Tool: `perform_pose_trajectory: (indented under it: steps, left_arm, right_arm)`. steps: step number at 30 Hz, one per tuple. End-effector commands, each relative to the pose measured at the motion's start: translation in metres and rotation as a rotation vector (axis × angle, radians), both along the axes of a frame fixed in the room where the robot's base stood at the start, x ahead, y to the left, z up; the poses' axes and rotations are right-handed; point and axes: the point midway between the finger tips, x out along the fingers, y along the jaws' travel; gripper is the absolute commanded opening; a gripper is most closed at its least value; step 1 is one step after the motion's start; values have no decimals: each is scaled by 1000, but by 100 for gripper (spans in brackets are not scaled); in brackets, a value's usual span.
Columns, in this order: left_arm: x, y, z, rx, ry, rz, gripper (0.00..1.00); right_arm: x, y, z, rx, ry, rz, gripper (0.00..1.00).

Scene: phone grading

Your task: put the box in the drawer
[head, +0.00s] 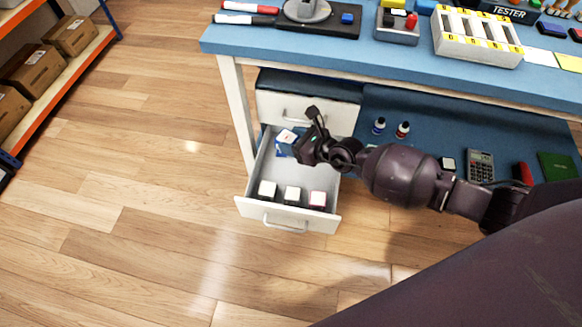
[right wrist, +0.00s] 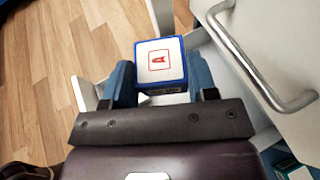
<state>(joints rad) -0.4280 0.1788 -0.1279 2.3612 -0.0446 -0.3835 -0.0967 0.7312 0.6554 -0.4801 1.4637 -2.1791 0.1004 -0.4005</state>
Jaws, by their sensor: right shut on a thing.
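The box (head: 287,136) has a white top with a small red mark and blue sides. My right gripper (head: 292,147) is shut on it; in the right wrist view the box (right wrist: 160,62) sits between the two fingers (right wrist: 160,80). The lower drawer (head: 254,210) is pulled open under the table. The gripper and box are over its back part; I cannot tell how high above its floor. My left gripper is not in view.
The closed upper drawer (head: 338,116) is just behind; its handle (right wrist: 265,65) is close in the right wrist view. The blue tabletop (head: 300,52) overhangs it. Small bottles (head: 379,125) and a calculator (head: 480,166) lie on the lower shelf at right.

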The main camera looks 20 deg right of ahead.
Motion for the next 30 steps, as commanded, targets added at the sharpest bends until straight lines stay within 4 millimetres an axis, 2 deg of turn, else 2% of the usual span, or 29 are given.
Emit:
perform_pose_trajectory:
  steps: [1, 9, 13, 20, 25, 30]
  left_arm:
    - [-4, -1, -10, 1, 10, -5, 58]
    - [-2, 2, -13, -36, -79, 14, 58]
    - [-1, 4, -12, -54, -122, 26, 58]
    - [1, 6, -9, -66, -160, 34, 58]
    - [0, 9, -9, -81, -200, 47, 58]
    - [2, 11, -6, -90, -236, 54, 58]
  right_arm:
    - [-5, -1, -26, -2, 18, 1, 25]
    - [-5, 0, -81, -2, 15, 0, 25]
    - [-4, 0, -99, 0, 9, 1, 25]
    - [-1, 0, -110, 0, 3, -1, 25]
    - [-3, 0, -136, -1, 8, 0, 25]
    - [-2, 0, -148, -1, 3, 1, 25]
